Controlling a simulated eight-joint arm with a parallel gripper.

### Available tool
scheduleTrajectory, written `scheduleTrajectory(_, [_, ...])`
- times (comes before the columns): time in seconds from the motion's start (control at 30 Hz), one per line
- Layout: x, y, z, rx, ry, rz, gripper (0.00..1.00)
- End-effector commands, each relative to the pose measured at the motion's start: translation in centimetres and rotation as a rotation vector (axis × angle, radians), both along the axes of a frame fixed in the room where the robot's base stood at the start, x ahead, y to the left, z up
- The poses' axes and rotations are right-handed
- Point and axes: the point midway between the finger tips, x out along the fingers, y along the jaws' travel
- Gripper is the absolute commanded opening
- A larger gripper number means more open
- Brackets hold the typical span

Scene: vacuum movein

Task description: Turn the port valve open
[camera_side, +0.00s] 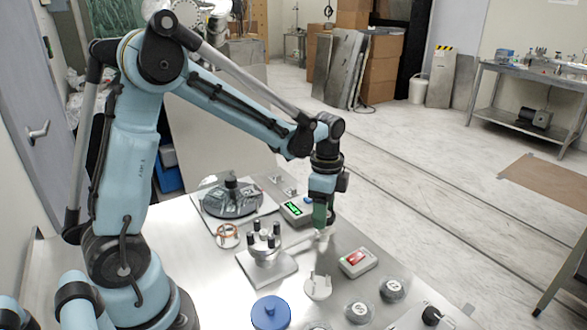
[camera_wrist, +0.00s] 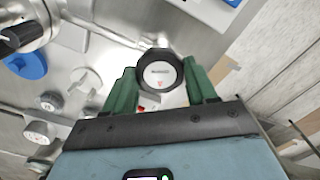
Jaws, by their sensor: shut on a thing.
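The port valve shows in the wrist view as a round knob (camera_wrist: 160,70) with a white face and dark rim. It sits between the two green fingers of my gripper (camera_wrist: 159,83), which is shut on it. In the side view my gripper (camera_side: 321,218) points down at the pale valve body (camera_side: 325,236), with its fingertips around the top. A thin metal tube runs from the valve to the left, to the metal chamber (camera_side: 265,252) with several black-capped posts. The knob is mostly hidden by my fingers in the side view, and its turn angle is hard to tell.
A box with a red display (camera_side: 358,262) stands close right of my gripper, and a box with a green display (camera_side: 297,210) behind it. A white fitting (camera_side: 317,287), a blue disc (camera_side: 270,313) and round knobs (camera_side: 392,290) lie in front. A dark domed unit (camera_side: 232,200) stands back left.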

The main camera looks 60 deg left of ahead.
Motion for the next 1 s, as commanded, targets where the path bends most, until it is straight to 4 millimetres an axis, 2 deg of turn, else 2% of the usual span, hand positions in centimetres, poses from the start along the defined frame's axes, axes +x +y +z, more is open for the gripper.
scheduleTrajectory(1.0, [-0.02,-0.03,0.06,0.0,0.001,0.966,0.26])
